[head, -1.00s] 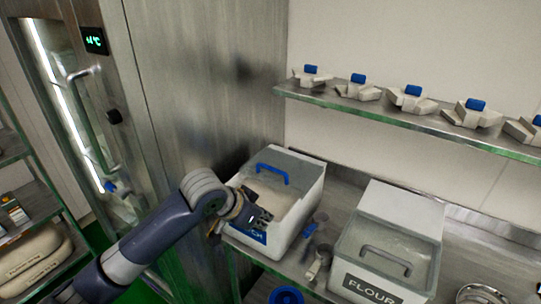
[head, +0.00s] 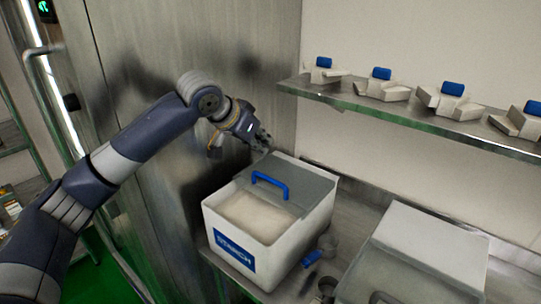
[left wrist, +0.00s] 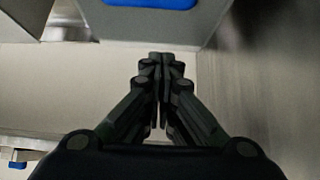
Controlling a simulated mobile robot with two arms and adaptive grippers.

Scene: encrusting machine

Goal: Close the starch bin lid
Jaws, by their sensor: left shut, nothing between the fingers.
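The starch bin (head: 290,250) is a white box with a blue label, standing on the steel counter. Its grey lid (head: 312,186) with a blue handle (head: 270,184) covers only the back part. The front is uncovered and pale starch (head: 262,214) shows inside. My left gripper (head: 264,142) is shut and empty, just behind and above the lid's back left edge. I cannot tell if it touches the lid. In the left wrist view, the shut fingers (left wrist: 160,62) point towards a grey panel with a blue part (left wrist: 150,3) at the top. My right gripper is not in view.
A flour bin (head: 425,250) stands to the right. Scoops (head: 325,248) lie between the bins. A shelf (head: 400,108) with several blue-topped parts hangs on the back wall. A tall steel cabinet (head: 190,60) stands close on the left.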

